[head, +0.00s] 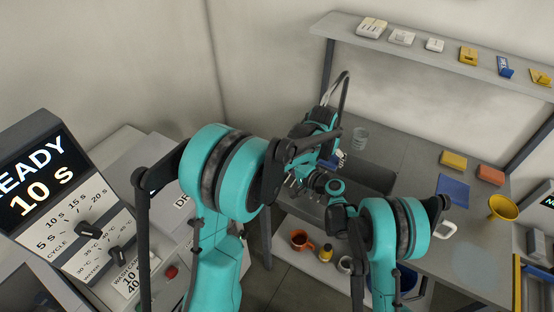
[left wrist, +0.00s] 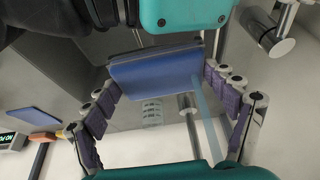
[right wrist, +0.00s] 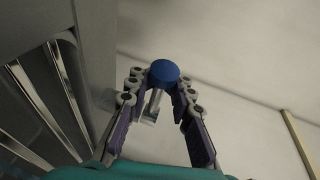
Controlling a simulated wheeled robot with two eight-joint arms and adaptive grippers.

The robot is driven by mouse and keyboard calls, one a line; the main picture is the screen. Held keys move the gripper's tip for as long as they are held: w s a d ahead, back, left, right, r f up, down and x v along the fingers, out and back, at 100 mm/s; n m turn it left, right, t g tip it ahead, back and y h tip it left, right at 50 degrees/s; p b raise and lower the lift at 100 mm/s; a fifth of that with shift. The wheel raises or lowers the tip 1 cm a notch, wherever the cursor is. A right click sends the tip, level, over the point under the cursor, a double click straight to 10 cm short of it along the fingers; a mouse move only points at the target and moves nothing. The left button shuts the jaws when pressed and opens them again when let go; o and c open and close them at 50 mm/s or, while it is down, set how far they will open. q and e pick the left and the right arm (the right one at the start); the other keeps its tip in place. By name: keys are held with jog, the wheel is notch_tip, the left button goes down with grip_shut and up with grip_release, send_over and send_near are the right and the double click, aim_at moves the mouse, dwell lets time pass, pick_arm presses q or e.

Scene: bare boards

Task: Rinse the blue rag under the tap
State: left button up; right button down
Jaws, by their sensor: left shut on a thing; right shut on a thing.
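The blue rag (left wrist: 155,75) is in the left wrist view, stretched flat between the fingers of my left gripper (left wrist: 160,80), which is shut on it. A pale blue strip of water (left wrist: 207,118) shows at the rag's right edge in that view. In the right wrist view my right gripper (right wrist: 164,78) is shut on a round blue knob (right wrist: 164,71) with a chrome stem (right wrist: 152,103). In the head view the curved chrome tap (head: 344,88) rises behind my left arm. My arms largely hide the rag and the knob there.
The grey counter (head: 400,150) carries a glass (head: 360,138), a flat blue square (head: 453,190), yellow and orange blocks and a yellow funnel (head: 503,207). Mugs stand on a lower shelf (head: 285,258). A control panel (head: 70,225) is at left. A wall shelf (head: 350,28) runs above.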

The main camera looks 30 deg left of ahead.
jog(key=shift+d+n+g, duration=0.15)
jog(key=shift+n+g, duration=0.15)
jog(key=shift+g, duration=0.1)
jog(key=c, duration=1.6)
grip_release()
jog(key=shift+o, duration=0.2)
jog(key=v, duration=1.2)
jog(key=shift+f, duration=0.1)
